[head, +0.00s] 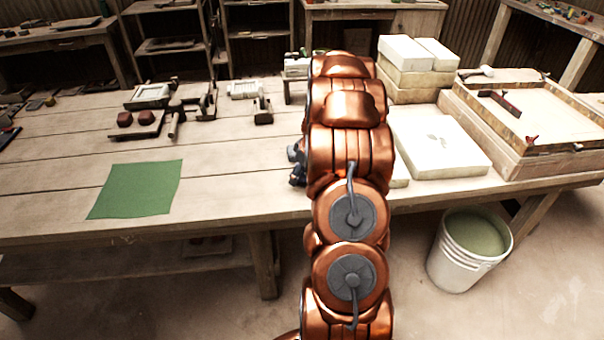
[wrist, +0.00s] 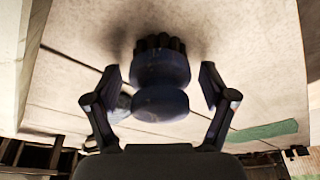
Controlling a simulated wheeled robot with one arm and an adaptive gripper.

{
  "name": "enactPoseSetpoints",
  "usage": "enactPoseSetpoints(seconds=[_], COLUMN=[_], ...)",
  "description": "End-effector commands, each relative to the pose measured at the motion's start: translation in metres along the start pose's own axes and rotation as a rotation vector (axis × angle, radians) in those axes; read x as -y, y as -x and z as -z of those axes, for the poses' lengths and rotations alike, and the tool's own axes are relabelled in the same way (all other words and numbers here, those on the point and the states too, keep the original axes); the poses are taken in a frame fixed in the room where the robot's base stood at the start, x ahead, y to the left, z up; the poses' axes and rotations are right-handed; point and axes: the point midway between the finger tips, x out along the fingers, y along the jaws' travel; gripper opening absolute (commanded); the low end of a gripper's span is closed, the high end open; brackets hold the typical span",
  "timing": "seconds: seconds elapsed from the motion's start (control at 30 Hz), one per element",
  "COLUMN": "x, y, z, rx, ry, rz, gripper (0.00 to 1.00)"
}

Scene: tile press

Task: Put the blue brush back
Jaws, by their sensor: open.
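The blue brush (wrist: 160,100) is in the middle of the wrist view, a rounded dark blue body with dark bristles at its table end. The bristles appear to meet the pale tabletop. My gripper (wrist: 160,72) is open, with one finger on each side of the brush and a visible gap at both sides. In the head view my copper arm hides most of this spot; only a small dark blue-grey part (head: 297,172) shows at its left edge, and I cannot tell whether it is gripper or brush.
A green cloth (head: 134,190) lies flat on the wooden table (head: 230,200) at left. Small tools and a tray with two dark red lumps (head: 138,124) stand behind it. White blocks (head: 438,145) and a wooden frame (head: 530,120) are at right. A white bucket (head: 462,262) stands on the floor.

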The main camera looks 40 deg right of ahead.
Motion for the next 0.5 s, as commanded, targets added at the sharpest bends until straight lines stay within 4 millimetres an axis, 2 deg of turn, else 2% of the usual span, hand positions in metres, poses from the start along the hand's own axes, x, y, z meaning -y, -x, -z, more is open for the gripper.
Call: enactPoseSetpoints(seconds=[0.33,0.5], x=[0.000,-0.001], y=[0.006,0.026], z=[0.001,0.001], rx=[-0.001,-0.002], ry=[0.000,0.000], rz=[-0.001,-0.002], gripper=[0.83,0.83])
